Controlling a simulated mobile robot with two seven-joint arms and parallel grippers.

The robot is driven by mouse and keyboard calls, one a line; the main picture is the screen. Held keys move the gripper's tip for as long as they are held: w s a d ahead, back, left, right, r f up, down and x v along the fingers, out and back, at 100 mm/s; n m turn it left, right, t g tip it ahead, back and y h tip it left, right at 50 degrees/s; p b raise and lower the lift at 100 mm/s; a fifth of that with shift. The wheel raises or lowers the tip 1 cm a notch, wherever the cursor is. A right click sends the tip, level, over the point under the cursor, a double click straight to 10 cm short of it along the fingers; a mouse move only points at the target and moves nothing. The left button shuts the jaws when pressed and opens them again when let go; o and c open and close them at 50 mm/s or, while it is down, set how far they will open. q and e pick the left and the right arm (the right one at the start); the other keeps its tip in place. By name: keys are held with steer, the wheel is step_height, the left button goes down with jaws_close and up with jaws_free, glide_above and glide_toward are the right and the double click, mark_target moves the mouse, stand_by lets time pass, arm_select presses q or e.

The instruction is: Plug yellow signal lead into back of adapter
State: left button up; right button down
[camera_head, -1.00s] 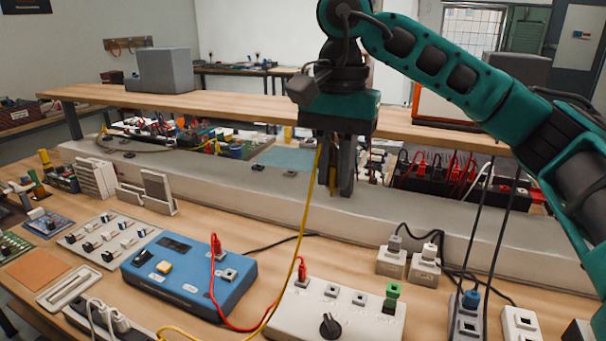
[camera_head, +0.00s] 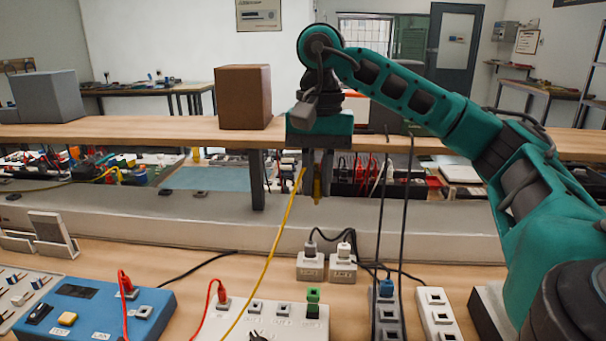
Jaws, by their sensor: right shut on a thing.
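My right gripper (camera_head: 317,192) is in the middle of the head view, pointing down. It is shut on the yellow signal lead (camera_head: 268,265), whose yellow plug (camera_head: 317,188) shows between the fingers. The lead hangs from the gripper down to the left, over a white panel. Two small white adapter-like blocks (camera_head: 310,268) stand on the bench below the gripper, each with a plug in its top. I cannot tell which thing is the task's adapter or where its back is. My left gripper is not in view.
A blue box (camera_head: 95,312) and a white panel (camera_head: 262,318) with red leads stand at the front left. Power strips (camera_head: 437,312) lie at the right. A brown speaker-like box (camera_head: 243,97) stands on the raised shelf (camera_head: 150,130). Black cables hang right of the gripper.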

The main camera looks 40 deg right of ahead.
step_height(320, 180, down, 17)
steer(key=b, duration=1.2)
steer(key=shift+f, duration=0.3)
steer(key=shift+f+b, duration=0.4)
steer(key=shift+b, duration=0.1)
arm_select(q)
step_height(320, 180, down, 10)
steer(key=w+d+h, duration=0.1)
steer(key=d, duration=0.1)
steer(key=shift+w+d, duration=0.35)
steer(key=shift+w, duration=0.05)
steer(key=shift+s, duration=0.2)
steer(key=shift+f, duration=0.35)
arm_select(e)
steer(key=shift+f, duration=0.45)
arm_select(q)
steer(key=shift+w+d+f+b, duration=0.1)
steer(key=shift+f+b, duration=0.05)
steer(key=shift+b, duration=0.35)
arm_select(e)
steer(key=shift+f, duration=0.35)
